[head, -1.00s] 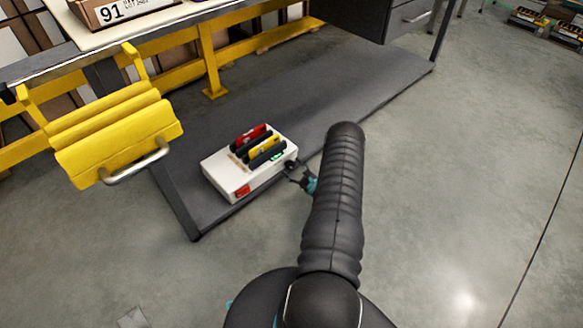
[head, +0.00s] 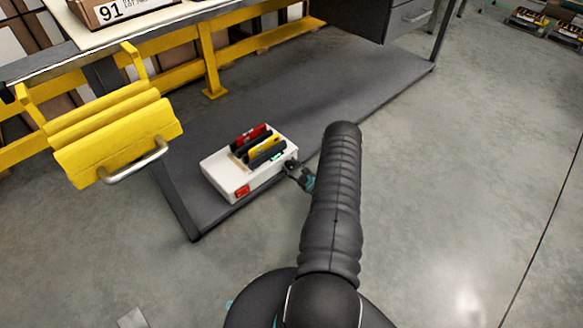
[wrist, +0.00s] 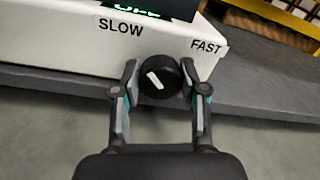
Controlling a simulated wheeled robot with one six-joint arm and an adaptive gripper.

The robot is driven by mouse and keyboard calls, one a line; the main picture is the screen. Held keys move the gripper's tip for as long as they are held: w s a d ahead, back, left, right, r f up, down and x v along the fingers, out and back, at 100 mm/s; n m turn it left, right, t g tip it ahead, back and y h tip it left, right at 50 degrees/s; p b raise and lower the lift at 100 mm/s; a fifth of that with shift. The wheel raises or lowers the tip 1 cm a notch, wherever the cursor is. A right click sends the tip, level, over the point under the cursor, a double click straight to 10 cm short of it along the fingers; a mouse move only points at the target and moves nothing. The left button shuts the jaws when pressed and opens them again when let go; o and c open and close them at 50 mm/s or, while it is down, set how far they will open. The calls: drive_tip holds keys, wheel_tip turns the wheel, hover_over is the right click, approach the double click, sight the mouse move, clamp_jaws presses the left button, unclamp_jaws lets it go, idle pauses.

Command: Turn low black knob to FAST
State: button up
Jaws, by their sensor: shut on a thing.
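The black knob (wrist: 172,86) is on the front face of a white charger box (wrist: 60,42), between the printed words SLOW (wrist: 121,28) and FAST (wrist: 206,47). Its white pointer mark slants, with its upper end leaning left, towards the SLOW side. My gripper (wrist: 159,80) has one finger on each side of the knob and is shut on it. In the head view my gripper (head: 299,175) is at the right end of the white box (head: 222,180), partly hidden by my arm. The knob is hard to make out there.
The box holds red, yellow and black packs (head: 262,146) and stands on a grey low shelf (head: 330,100) under a table. A green-lit display (wrist: 137,9) shows partly above the knob. Open floor lies right.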

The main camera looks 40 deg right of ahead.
drive_tip(key=shift+f, duration=0.1)
drive_tip(key=m+b, duration=0.3)
drive_tip(key=m, duration=0.1)
drive_tip(key=m+b, duration=0.2)
drive_tip(key=m, duration=0.4)
drive_tip(key=m+b, duration=0.1)
drive_tip(key=m, duration=0.1)
drive_tip(key=shift+d+m+g+y, duration=0.1)
drive_tip(key=shift+m+g+y, duration=0.2)
drive_tip(key=shift+m, duration=0.1)
drive_tip(key=m, duration=0.4)
idle(0.4)
drive_tip(key=o, duration=1.1)
drive_tip(key=shift+o, duration=0.2)
